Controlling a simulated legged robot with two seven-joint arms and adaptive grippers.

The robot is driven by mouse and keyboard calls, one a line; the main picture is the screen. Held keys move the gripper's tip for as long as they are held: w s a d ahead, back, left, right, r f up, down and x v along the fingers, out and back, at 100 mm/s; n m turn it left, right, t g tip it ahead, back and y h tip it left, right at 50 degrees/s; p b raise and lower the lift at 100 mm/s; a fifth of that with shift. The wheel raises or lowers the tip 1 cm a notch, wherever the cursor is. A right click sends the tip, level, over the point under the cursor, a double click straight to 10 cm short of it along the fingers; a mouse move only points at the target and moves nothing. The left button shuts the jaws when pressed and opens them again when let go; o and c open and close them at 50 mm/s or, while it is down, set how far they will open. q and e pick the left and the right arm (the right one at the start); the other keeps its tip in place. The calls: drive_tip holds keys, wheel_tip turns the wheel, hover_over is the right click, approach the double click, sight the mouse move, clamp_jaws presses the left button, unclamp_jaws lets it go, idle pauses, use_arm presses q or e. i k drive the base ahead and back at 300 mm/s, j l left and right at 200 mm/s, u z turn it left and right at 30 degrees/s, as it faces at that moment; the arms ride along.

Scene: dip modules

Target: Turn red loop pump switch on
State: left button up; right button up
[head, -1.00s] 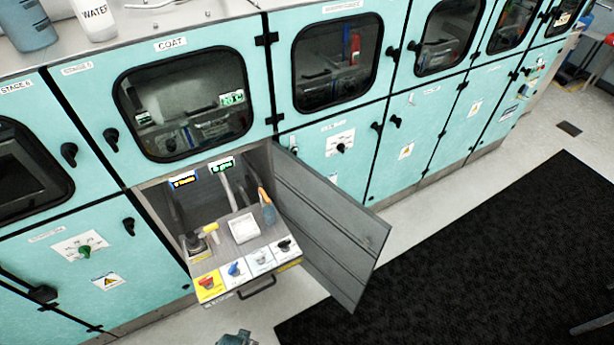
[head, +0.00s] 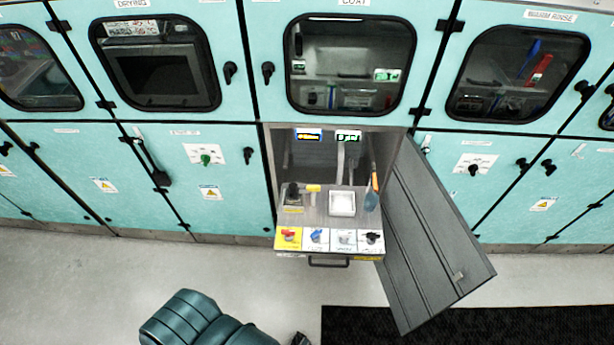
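The red switch (head: 289,235) is a red knob on a yellow label, at the left end of a row of switches on the pulled-out panel under the COAT window. Beside it are a blue switch (head: 317,235), a pale switch (head: 344,238) and a black switch (head: 372,238). The knob is too small to read its position clearly. A teal segmented arm of mine shows at the bottom left of centre, well below and apart from the panel. My other arm is out of view.
A grey cabinet door (head: 430,235) hangs open to the right of the panel. A black handle (head: 329,261) is below the switches. A white tray (head: 342,204) and an orange-tipped bottle (head: 372,197) stand behind them. Pale floor (head: 80,290) is clear; a black mat (head: 450,328) lies lower right.

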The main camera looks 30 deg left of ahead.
sight(288, 233)
drive_tip(key=u, duration=1.25)
